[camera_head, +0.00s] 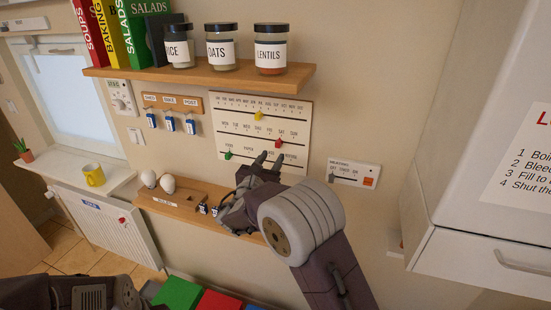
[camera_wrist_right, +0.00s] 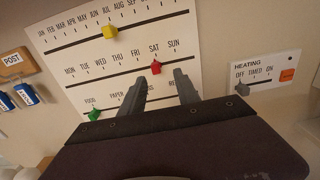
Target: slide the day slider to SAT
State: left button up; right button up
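The white calendar board (camera_head: 240,107) on the wall has three slots with sliders. The red day slider (camera_head: 278,143) sits on the middle slot near its right end. In the right wrist view the red slider (camera_wrist_right: 156,67) is just under the SAT label, between FRI and SUN. My right gripper (camera_head: 268,158) is open and empty just below the red slider. In the wrist view its two fingertips (camera_wrist_right: 158,75) are on either side of and a little below the slider, with gaps visible. The left gripper is not visible; only part of my left arm shows at bottom left.
A yellow slider (camera_head: 258,115) is on the top slot and a green slider (camera_head: 228,154) on the bottom slot. A heating panel (camera_head: 353,173) is to the right. A jar shelf (camera_head: 200,76) is above, a small lower shelf (camera_head: 165,207) below left, and a white cabinet (camera_head: 460,254) at right.

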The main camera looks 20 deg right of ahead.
jog(key=shift+s+a, duration=0.5)
jog(key=shift+f, duration=0.1)
jog(key=s+d+f+m+g+y+b, duration=0.1)
jog(key=s+d+f+m+g+b, duration=0.1)
jog(key=s+d+f+m+g, duration=0.6)
jog(key=s+d+f+m+g+y+b, duration=0.15)
jog(key=s+f+m+g, duration=0.3)
jog(key=s+f, duration=0.65)
jog(key=s+a+f+m+y+b, duration=0.1)
jog(key=s+a+f+m+y, duration=0.3)
jog(key=s+m, duration=0.2)
jog(key=s+a+f+m+g+y+b, duration=0.1)
jog(key=s+a+f+m+y, duration=0.2)
jog(key=s+m, duration=0.3)
jog(key=shift+a+f+m+y, duration=0.35)
jog(key=shift+a+f+m, duration=0.25)
jog(key=shift+m, duration=1.95)
